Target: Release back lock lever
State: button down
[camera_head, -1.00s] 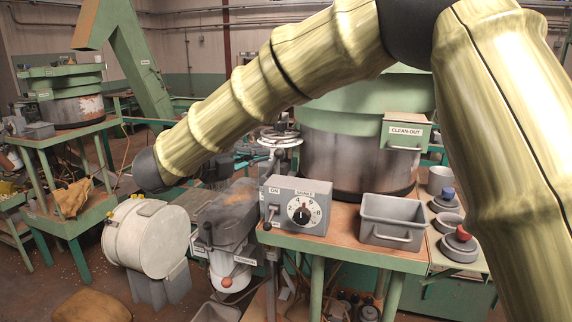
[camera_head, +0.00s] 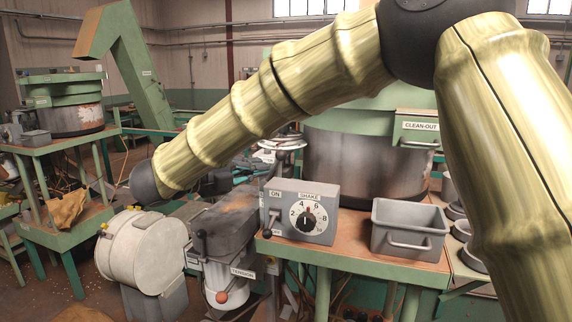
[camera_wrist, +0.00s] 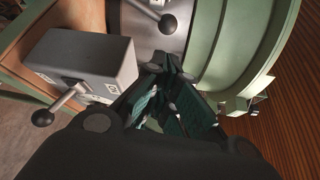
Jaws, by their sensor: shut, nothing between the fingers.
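In the wrist view, my gripper (camera_wrist: 172,112) points at the side of a green and grey hopper (camera_wrist: 235,45), its dark fingers together and empty. A lever with a black ball knob (camera_wrist: 167,24) shows at the top edge, apart from the fingers. Another black-knobbed lever (camera_wrist: 42,117) sticks out of a grey box (camera_wrist: 80,60) at the left. In the head view, a black-knobbed lever (camera_head: 200,236) stands by the grey shaker housing, and another (camera_head: 268,232) is on the control box. I cannot tell which is the back lock lever. My fingers do not show clearly in the head view.
The control box (camera_head: 305,212) with its SHAKE dial and a grey tray (camera_head: 408,218) sit on the bench. The TENSION lever's orange ball (camera_head: 222,297) hangs below the housing. The large hopper (camera_head: 355,160) stands behind. A second hopper bench (camera_head: 70,120) is at the far left.

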aim_at(274, 168)
jog(key=p+x, duration=0.1)
jog(key=x, duration=0.1)
jog(key=p+x, duration=0.2)
jog(key=x, duration=0.1)
jog(key=p+x, duration=0.1)
jog(key=x, duration=0.2)
jog(key=shift+d+r+p, duration=0.1)
jog(key=shift+r+p, duration=0.15)
jog(key=shift+p, duration=0.05)
jog(key=shift+p+x, duration=0.35)
jog(key=shift+x, duration=0.6)
jog(key=shift+f, duration=0.15)
